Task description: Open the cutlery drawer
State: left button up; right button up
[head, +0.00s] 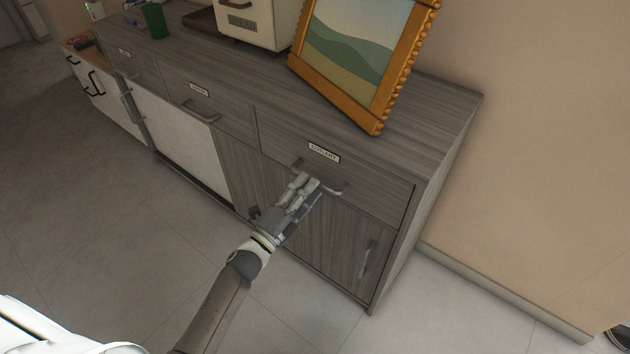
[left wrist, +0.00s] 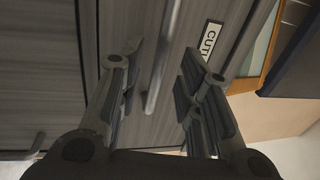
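The cutlery drawer (head: 375,182) is the top right drawer of a grey wood-grain cabinet and is shut. A white label reading CUTLERY (head: 324,152) sits above its grey bar handle (head: 335,190). The label also shows partly in the left wrist view (left wrist: 210,40). My left gripper (head: 307,182) is at the handle, covering part of it. In the left wrist view my left gripper (left wrist: 158,75) is open, with the handle (left wrist: 158,70) between its spread fingers. Contact with the handle cannot be told. My right gripper is not in view.
A framed landscape picture (head: 360,50) and a cream appliance (head: 255,22) stand on the cabinet top (head: 440,103). Another labelled drawer (head: 205,102) is to the left. A door with an upright handle (head: 368,260) lies below the cutlery drawer. The floor (head: 100,215) in front is clear.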

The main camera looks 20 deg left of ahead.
pick_arm(q)
jog(key=shift+x, duration=1.6)
grip_shut()
